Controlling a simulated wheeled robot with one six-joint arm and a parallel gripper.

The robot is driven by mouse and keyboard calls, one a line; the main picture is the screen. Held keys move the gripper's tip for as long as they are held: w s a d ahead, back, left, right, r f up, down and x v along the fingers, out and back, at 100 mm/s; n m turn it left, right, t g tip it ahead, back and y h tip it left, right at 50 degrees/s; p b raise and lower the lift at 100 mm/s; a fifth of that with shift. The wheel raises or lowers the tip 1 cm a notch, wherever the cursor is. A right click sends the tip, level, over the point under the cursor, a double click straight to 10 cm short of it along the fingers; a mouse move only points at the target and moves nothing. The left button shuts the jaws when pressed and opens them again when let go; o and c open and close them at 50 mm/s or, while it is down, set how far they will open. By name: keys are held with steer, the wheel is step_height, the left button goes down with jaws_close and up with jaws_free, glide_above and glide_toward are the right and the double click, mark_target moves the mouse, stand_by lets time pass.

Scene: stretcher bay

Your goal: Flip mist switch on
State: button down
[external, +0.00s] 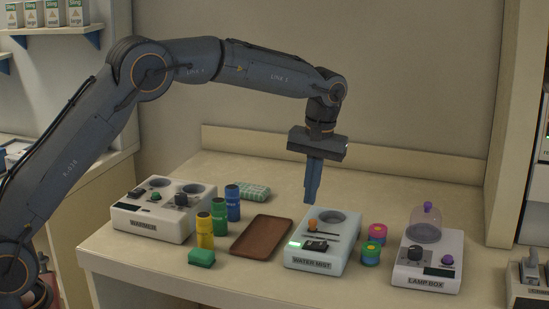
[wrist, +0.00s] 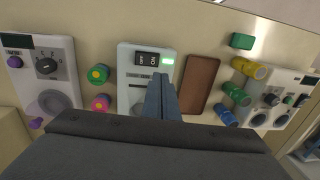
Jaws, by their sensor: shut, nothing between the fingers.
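The white and pale-blue water mist box (external: 336,262) stands on the counter, with its label on the front. Its black rocker switch (external: 315,245) shows clearly in the wrist view (wrist: 147,59), marked OFF and ON. A small green light (external: 295,245) beside the switch is lit; it also shows in the wrist view (wrist: 168,60). My gripper (external: 310,200) is shut and empty, pointing down above the back-left part of the box, apart from the switch. In the wrist view my gripper's fingertips (wrist: 158,83) appear just below the switch and hide part of the box top.
A brown tray (external: 262,237) lies left of the mist box. Yellow, green and blue bottles (external: 219,217) and a warmer box (external: 160,225) stand farther left.

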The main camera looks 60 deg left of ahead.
steer(key=shift+s+a+r+b, duration=0.1)
steer(key=shift+s+r+b, duration=0.1)
steer(key=shift+r, duration=0.75)
steer(key=shift+s+a+r+b, duration=0.1)
steer(key=shift+r+b, duration=0.1)
steer(key=shift+r, duration=0.75)
steer(key=s+d+f+m, duration=0.3)
steer(key=s+d+f, duration=0.1)
steer(key=s, duration=0.7)
steer(key=s+d+f+m+t, duration=0.1)
steer(key=s+d+f+m, duration=0.2)
steer(key=s, duration=0.9)
steer(key=s+d+f+m+t, duration=0.1)
steer(key=s+d+f+m, duration=0.2)
steer(key=s+f, duration=0.6)
steer(key=shift+s+d+h, duration=0.4)
steer(key=shift+s+d, duration=0.75)
steer(key=shift+s, duration=0.05)
